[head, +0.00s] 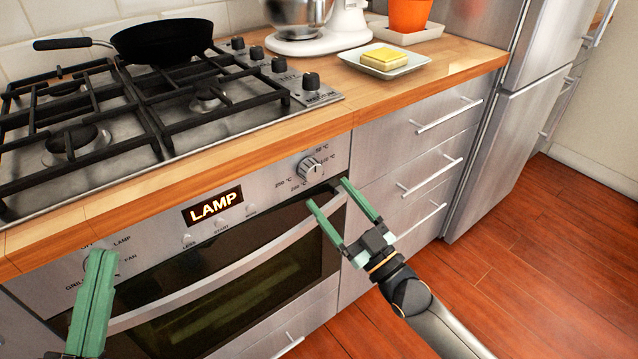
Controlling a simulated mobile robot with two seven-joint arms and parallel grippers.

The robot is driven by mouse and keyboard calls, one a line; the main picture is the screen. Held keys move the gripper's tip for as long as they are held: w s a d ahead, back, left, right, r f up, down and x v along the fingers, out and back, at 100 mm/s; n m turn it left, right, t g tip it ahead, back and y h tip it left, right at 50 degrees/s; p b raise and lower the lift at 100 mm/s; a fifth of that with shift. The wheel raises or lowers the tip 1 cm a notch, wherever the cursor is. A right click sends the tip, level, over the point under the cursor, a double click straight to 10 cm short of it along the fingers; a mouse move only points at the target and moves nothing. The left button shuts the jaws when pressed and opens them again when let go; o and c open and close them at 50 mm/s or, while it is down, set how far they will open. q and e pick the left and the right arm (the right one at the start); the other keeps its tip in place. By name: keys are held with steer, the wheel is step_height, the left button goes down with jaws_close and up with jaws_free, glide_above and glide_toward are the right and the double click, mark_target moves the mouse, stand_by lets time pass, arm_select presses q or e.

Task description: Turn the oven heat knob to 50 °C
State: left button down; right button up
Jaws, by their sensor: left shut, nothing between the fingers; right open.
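The oven heat knob (310,168) is a round silver dial at the right of the steel oven panel (262,185). Temperature marks ring it, with 250 °C to its left. I cannot tell which mark it points to. My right gripper (328,192) is open and empty. Its green fingers point up toward the panel, with the tips just below the heat knob in the picture and apart from it. My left gripper (103,255) is shut and empty at the lower left. It partly covers the mode dial, marked GRILL, LAMP and FAN.
The oven display (213,207) reads LAMP, with small buttons below it. The oven handle (225,268) runs across the door below the panel. A pan (165,42) sits on the gas hob. Drawers (415,150) stand to the right, with open floor before them.

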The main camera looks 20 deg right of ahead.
mark_target(315, 178)
arm_select(q)
steer(key=shift+s+d+r+m+h, duration=0.15)
steer(key=shift+s+r+m+h, duration=0.95)
steer(key=shift+h, duration=0.4)
arm_select(e)
steer(key=shift+x, duration=2.4)
jaws_close()
